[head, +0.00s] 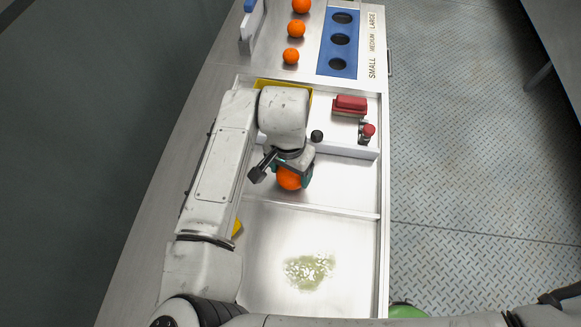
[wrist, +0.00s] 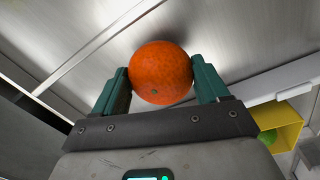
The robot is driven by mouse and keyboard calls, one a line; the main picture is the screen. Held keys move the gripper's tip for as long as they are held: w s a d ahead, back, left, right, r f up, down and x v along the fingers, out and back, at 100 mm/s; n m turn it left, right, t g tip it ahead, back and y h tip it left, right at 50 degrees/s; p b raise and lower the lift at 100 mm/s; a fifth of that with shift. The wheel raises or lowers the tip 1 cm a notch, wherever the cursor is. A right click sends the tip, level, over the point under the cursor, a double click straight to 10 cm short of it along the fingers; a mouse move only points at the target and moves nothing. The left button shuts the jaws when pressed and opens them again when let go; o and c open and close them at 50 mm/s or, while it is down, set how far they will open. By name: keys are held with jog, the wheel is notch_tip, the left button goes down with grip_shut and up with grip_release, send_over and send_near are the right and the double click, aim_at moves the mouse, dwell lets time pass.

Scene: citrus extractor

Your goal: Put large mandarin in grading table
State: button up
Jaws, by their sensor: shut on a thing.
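My gripper (head: 291,178) is shut on an orange mandarin (head: 289,181), which sits between its green fingers over the steel work surface. The mandarin (wrist: 161,73) also shows in the wrist view, with a finger on either side and a small green stem spot. I cannot tell whether it touches the surface below. The grading table (head: 353,62) is a blue panel at the far end, with dark round holes in a column beside the words SMALL, MEDIUM and LARGE. The LARGE hole is the farthest; the holes look empty.
Three orange fruits (head: 296,28) stand in a column left of the blue panel. A red block (head: 350,104) and a red knob (head: 369,130) are at the right. A yellow bin (wrist: 288,117) holds a green fruit (wrist: 267,137). Pale pulp (head: 309,270) lies on the near surface.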

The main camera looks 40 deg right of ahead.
jog(key=shift+f, duration=0.25)
jog(key=o, duration=1.2)
jog(key=shift+c, duration=0.2)
jog(key=shift+r, duration=0.15)
jog(key=r, duration=0.5)
jog(key=r+b, duration=0.1)
jog(key=r, duration=0.4)
jog(key=shift+w+a+r, duration=0.1)
jog(key=shift+w+r, duration=0.1)
jog(key=shift+r, duration=0.1)
